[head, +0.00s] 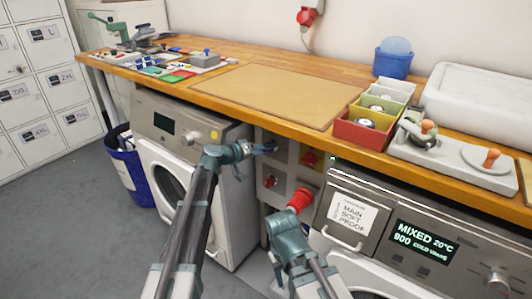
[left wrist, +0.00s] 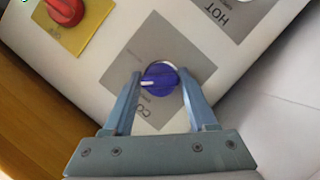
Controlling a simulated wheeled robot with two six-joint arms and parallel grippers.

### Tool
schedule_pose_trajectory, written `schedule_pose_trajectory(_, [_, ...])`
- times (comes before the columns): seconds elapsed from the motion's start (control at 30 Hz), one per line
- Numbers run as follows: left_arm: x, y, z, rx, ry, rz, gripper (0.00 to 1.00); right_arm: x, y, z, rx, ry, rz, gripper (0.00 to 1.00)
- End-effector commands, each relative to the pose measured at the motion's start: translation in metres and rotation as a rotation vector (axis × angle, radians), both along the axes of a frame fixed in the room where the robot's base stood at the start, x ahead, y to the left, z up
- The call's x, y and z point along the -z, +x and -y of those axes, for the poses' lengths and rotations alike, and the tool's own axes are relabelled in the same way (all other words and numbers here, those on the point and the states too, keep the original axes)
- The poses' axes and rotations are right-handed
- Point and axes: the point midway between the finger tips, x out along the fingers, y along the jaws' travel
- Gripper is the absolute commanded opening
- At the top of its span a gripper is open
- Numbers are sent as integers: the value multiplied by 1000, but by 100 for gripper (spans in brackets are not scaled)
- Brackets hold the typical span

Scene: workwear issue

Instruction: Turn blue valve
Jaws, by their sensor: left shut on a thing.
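The blue valve (left wrist: 158,79) is a round blue knob with a white pointer bar, on a grey plate whose label is partly covered. In the left wrist view the pointer bar points left. My left gripper (left wrist: 160,80) has one finger on each side of the knob and is shut on it. In the head view my left gripper (head: 268,148) reaches the wall panel (head: 284,157) between the two machines, and the knob is hidden there. My right gripper (head: 288,222) is lower, in front of the panel; its fingers cannot be made out.
A red switch on a yellow plate (left wrist: 78,32) and a plate marked HOT (left wrist: 225,14) are close to the valve. A red plug (head: 299,199) sticks out below. The wooden counter (head: 210,95) overhangs the panel. Washing machines (head: 185,130) stand on both sides.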

Motion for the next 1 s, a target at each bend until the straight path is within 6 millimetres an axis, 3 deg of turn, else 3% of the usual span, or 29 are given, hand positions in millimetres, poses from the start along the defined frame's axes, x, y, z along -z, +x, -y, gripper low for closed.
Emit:
schedule_pose_trajectory(0.5, [6, 0, -1, 3, -356, -264, 2, 37, 0, 0, -4, -2, 1, 50])
schedule_pose_trajectory(1.0, [4, 0, -1, 2, -517, -381, 2, 51, 0, 0, -7, 1, 1, 50])
